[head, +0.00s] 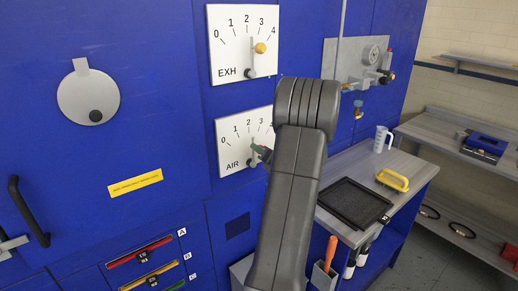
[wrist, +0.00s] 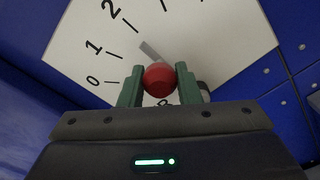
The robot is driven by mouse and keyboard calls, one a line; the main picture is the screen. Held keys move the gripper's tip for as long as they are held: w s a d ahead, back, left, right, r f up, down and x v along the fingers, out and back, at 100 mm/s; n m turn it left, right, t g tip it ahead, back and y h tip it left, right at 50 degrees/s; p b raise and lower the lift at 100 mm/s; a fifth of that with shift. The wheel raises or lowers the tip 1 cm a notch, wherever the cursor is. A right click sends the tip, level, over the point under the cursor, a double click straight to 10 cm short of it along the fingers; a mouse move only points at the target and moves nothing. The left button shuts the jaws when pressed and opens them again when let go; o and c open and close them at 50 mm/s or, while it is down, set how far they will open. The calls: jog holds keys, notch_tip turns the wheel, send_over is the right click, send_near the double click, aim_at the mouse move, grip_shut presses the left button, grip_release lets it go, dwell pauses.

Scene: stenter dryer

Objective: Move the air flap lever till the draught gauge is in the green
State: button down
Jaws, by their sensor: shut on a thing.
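The AIR dial plate (head: 237,140) is white, marked from 0 upwards, on the blue machine front. My gripper (head: 261,152) is at this plate, in front of its lower right part. In the wrist view, its green fingers are shut on the red knob (wrist: 159,78) of the air flap lever. The lever's grey tip (wrist: 149,51) shows past the knob, pointing roughly towards the 2 mark. In the head view my arm hides the plate's right side and most of the lever. A small round gauge (head: 374,54) sits on the grey panel; its reading is too small to tell.
The EXH dial (head: 230,50) with a yellow-knobbed lever (head: 260,48) is just above. A bench (head: 355,165) at the right holds a black tray (head: 354,203), a yellow-handled tool (head: 392,180) and a jug (head: 382,138). A black door handle (head: 28,212) juts out at the left.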

jog(key=c, duration=1.1)
grip_release()
jog(key=b+v, duration=0.3)
jog(key=v, duration=1.1)
jog(key=shift+w, duration=0.1)
